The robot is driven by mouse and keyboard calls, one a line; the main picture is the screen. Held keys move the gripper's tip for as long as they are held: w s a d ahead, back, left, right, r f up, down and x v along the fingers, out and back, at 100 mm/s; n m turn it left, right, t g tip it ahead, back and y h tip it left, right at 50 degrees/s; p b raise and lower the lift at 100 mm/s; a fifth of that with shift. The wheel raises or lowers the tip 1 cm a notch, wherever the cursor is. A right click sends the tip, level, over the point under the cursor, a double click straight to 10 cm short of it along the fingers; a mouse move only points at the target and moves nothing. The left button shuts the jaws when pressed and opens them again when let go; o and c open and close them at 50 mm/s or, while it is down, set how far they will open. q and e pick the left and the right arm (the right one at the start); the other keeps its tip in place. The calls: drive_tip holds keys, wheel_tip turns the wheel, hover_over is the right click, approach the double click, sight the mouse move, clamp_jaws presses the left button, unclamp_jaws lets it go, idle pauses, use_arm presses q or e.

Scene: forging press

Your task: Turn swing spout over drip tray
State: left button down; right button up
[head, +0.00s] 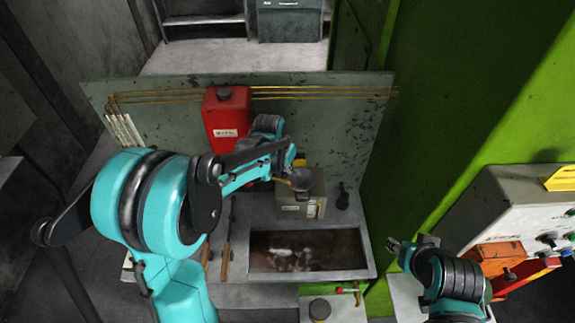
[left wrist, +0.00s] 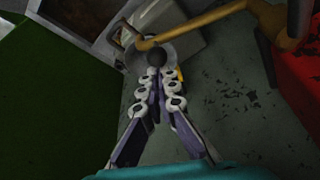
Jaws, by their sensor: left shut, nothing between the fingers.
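The brass swing spout (left wrist: 195,25) crosses the top of the left wrist view, from a thick brass post at the right to a thin bent end at the left. A dark round knob (left wrist: 156,58) shows below its thin end. My left gripper (left wrist: 158,78) is shut and empty, its tips close to the knob; contact cannot be told. In the head view the spout (head: 281,181) shows only in part, below my left wrist. The drip tray (head: 262,268), a rectangular basin with brown, shiny contents, lies in front. My right gripper (head: 393,244) is right of the tray, its fingers unclear.
A grey box (head: 312,203) with a round grey funnel (head: 302,181) stands behind the tray. A red canister (head: 227,120) stands against the back panel (head: 345,130). A green press wall (head: 440,110) and a control box (head: 530,212) bound the right side.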

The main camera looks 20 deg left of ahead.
use_arm(q)
drive_tip(key=s+a+m+g+h+b, duration=0.1)
drive_tip(key=s+a+m+h+b, duration=0.1)
drive_tip(key=s+m, duration=0.6)
drive_tip(key=shift+s+a+g+b, duration=0.3)
drive_tip(key=shift+s+a+b, duration=0.45)
drive_tip(key=shift+s+a, duration=0.45)
